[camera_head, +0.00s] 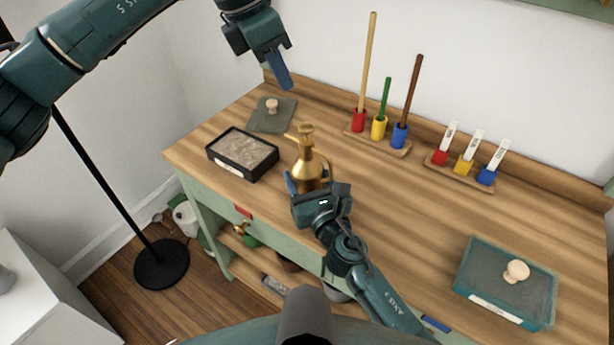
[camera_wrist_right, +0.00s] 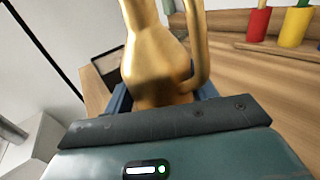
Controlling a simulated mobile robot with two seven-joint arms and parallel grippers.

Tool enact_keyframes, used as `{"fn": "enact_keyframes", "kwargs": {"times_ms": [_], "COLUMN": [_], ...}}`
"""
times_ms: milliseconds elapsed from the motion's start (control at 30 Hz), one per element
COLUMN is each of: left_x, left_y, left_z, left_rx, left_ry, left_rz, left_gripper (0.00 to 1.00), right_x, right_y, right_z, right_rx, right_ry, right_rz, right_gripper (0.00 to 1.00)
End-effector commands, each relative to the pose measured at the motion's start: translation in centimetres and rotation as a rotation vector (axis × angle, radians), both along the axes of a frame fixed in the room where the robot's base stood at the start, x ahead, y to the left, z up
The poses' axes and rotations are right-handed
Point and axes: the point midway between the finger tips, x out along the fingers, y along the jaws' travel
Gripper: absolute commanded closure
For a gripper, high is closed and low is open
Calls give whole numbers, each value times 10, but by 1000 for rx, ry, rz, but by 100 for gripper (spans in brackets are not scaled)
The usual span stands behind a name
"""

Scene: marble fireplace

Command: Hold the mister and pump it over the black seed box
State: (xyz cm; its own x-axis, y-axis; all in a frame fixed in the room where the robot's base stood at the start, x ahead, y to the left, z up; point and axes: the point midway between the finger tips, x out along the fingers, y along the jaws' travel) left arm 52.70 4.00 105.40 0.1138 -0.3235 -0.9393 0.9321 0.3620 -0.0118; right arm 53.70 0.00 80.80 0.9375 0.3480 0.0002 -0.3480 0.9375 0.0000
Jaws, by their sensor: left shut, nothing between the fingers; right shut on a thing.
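The brass mister (camera_head: 308,165) stands upright over the middle of the wooden bench, its spout pointing left. My right gripper (camera_head: 308,192) is shut on its lower body. In the right wrist view the mister (camera_wrist_right: 154,60) fills the middle between the fingers (camera_wrist_right: 160,100), its handle on the right. I cannot tell whether its base touches the bench. The black seed box (camera_head: 243,153), filled with pale soil, lies to the left of the mister, and part of it shows in the right wrist view (camera_wrist_right: 105,63). My left gripper (camera_head: 285,78) is shut and empty, high above the bench's back.
A grey-green lid (camera_head: 272,114) with a round knob lies behind the seed box. Racks with coloured-base tools (camera_head: 378,142) and labelled markers (camera_head: 460,175) stand along the back. A teal lidded box (camera_head: 506,283) is at the right front. The bench's right middle is clear.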

Motion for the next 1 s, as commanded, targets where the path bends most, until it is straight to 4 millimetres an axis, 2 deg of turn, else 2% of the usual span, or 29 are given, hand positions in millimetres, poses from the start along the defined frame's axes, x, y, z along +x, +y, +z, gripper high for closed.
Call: {"fn": "enact_keyframes", "kwargs": {"times_ms": [767, 867, 1000], "left_x": [0, -1, -1], "left_y": [-1, -5, -16], "left_z": [0, -2, -4], "left_rx": [-5, -30, -123], "left_ry": [0, 3, 14], "left_rz": [12, 71, 256], "left_gripper": [100, 100, 100], "right_x": [0, 0, 0], "right_y": [0, 0, 0], "right_z": [-1, -1, -1], "right_rx": [0, 0, 0], "right_ry": [1, 1, 1], "right_rz": [0, 0, 0], "right_gripper": [76, 76, 76]}}
